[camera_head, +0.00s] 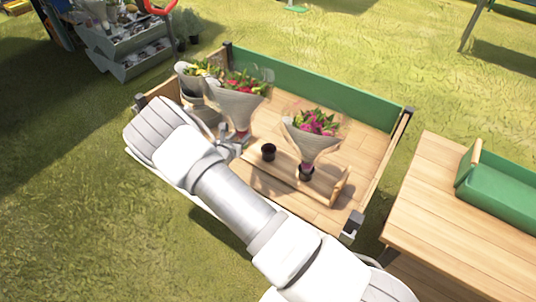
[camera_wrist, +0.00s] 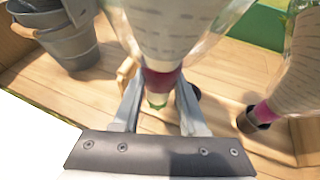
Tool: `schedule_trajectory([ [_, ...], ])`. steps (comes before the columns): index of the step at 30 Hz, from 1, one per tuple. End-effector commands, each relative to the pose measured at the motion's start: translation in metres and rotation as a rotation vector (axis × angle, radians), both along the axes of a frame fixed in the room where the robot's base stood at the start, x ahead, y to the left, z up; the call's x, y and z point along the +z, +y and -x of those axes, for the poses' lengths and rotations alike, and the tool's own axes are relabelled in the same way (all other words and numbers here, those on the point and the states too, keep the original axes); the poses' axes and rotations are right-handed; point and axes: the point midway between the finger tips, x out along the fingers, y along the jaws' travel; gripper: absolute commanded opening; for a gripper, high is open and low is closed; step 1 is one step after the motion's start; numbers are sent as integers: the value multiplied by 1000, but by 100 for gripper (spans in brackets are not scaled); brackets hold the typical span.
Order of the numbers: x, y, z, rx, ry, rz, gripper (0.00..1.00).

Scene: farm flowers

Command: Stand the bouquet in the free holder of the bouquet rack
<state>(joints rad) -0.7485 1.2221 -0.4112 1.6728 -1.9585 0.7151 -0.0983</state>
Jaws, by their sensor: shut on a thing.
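My gripper (camera_head: 236,146) is shut on the bouquet (camera_head: 238,108), a cone of pale printed paper with red and yellow flowers. In the wrist view the fingers (camera_wrist: 160,104) are around its maroon band, and a green stem end shows below. The bouquet is roughly upright, its flowers on top. The bouquet rack (camera_head: 325,186) is a low wooden stand on the cart floor. Its free holder, a black cup (camera_head: 268,151), is empty, to the right of my gripper. A second bouquet (camera_head: 318,136) with pink flowers stands in the other black holder (camera_head: 306,174).
The rack is in a wooden cart with a green back wall (camera_head: 320,88). Grey buckets (camera_wrist: 68,42), with flowers in the head view, stand at the cart's left. A wooden table (camera_head: 465,220) with a green box (camera_head: 505,193) is at right.

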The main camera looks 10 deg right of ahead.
Motion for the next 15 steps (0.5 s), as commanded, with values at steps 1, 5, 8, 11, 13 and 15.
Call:
schedule_trajectory([
  [1, -8, -13, -3, -5, 0, 4, 0],
  [5, -26, -43, -10, -6, -2, 5, 0],
  [8, -39, -64, -16, -6, -1, 5, 0],
  [11, -49, -81, -20, -6, -2, 3, 0],
  [13, -54, -89, -23, -3, -3, 2, 0],
  [15, -57, -94, -25, -2, -3, 1, 0],
])
